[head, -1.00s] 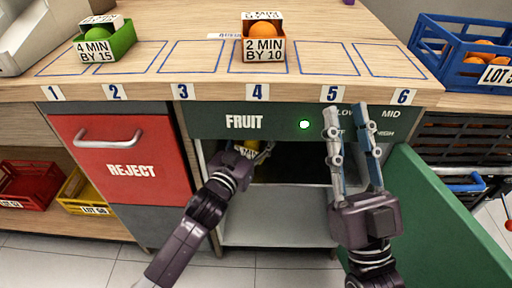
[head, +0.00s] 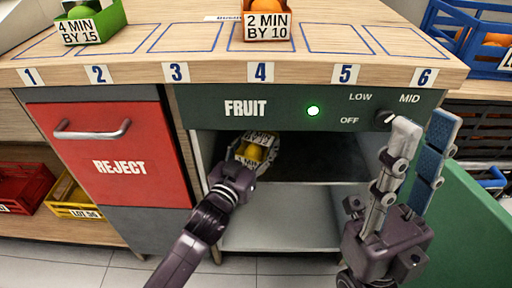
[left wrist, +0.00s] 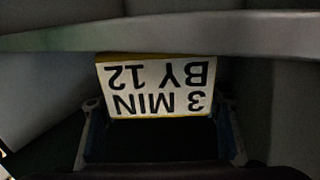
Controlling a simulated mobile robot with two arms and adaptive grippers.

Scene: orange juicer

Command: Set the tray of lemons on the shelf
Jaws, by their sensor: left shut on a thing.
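The tray of lemons (head: 262,136) is inside the open FRUIT compartment at its left side, with yellow lemons (head: 252,153) and a white label. In the left wrist view the tray's label (left wrist: 155,88) reads "3 MIN BY 12" upside down. My left gripper (head: 243,165) reaches into the compartment and is shut on the tray; its fingertips are partly hidden. The dark shelf (head: 315,165) extends to the right of the tray. I cannot tell whether the tray touches it. My right gripper (head: 422,135) is open and empty in front of the cabinet's right side, by the knob.
A green door (head: 475,225) stands open at the right. A red REJECT drawer (head: 110,155) is at left. Boxes with fruit (head: 265,22) stand on the wooden top.

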